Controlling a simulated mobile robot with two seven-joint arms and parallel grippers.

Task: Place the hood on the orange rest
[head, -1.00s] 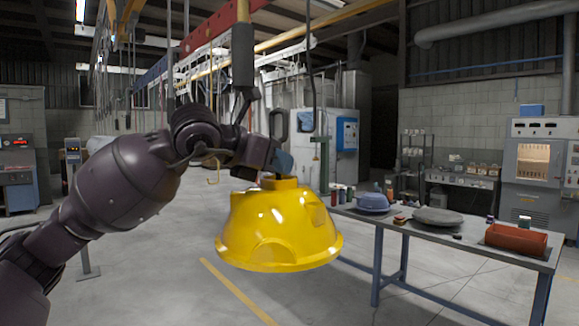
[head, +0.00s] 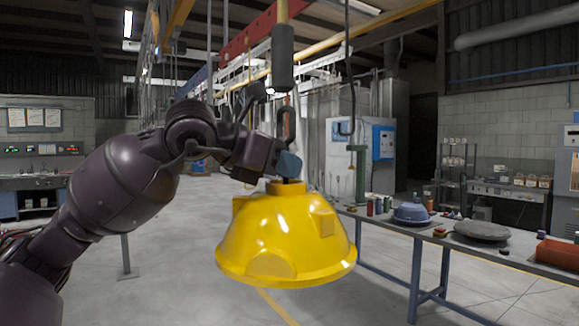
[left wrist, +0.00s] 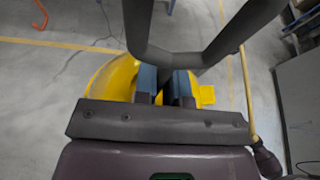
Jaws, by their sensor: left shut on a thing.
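The yellow hood (head: 285,240), a wide dome with a flared rim, hangs upright in the air in the middle of the head view. My left gripper (head: 288,165) is above it, shut at its top. In the left wrist view, the gripper fingers (left wrist: 165,88) hide most of the hood, and its yellow edge (left wrist: 108,80) shows beside them. My right gripper is not in view.
A grey table (head: 380,235) stands at the right with a blue bowl-like thing (head: 411,213), a grey rounded slab (head: 482,231) and small bottles.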

